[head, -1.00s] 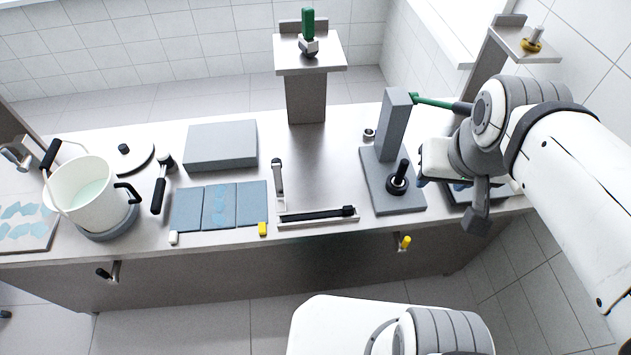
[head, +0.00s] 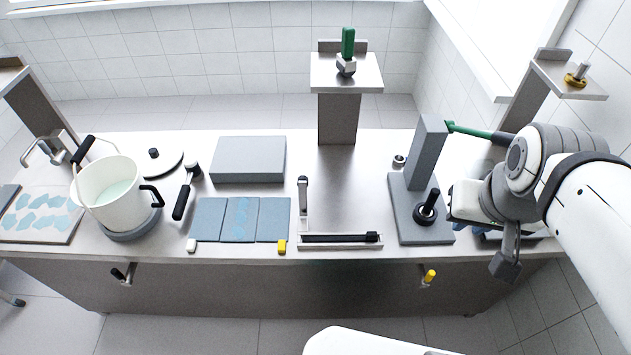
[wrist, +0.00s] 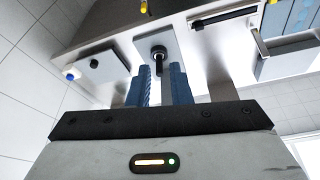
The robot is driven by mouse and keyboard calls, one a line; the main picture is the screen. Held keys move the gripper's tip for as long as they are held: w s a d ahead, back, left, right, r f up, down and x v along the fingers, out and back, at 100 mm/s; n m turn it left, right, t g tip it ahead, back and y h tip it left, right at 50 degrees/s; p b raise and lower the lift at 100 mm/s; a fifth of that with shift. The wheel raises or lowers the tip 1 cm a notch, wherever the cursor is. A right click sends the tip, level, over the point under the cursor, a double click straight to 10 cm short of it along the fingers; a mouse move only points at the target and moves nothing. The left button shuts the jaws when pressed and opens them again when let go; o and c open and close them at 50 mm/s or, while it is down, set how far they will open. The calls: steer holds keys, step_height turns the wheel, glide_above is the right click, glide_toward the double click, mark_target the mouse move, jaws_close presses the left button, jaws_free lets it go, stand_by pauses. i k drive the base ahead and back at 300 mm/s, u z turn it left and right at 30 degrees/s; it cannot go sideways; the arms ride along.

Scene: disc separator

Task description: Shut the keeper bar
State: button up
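A grey stand (head: 410,225) with an upright post (head: 425,150) is on the right of the bench. A green bar (head: 470,131) with a dark end reaches right from the post's top; it looks like the keeper bar, swung out from the post. A black knob (head: 427,210) stands on the stand's base, and it also shows in the wrist view (wrist: 158,55). My gripper (head: 455,212) is just right of the stand, below the bar. In the wrist view my gripper's blue fingers (wrist: 162,75) are apart and empty, with the knob beyond them. The bar cannot be made out in the wrist view.
A white pot (head: 115,195), a grey block (head: 248,160), blue-grey plates (head: 240,220) and a black-handled tray (head: 340,240) are on the bench. A raised shelf (head: 345,75) holds a green-handled tool. A yellow-tipped lever (head: 429,277) sticks out from the bench front.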

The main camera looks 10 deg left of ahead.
mark_target(302, 183)
steer(key=z, duration=1.55)
steer(key=k, duration=1.1)
steer(key=u, duration=1.55)
steer(key=i, duration=1)
steer(key=u, duration=0.1)
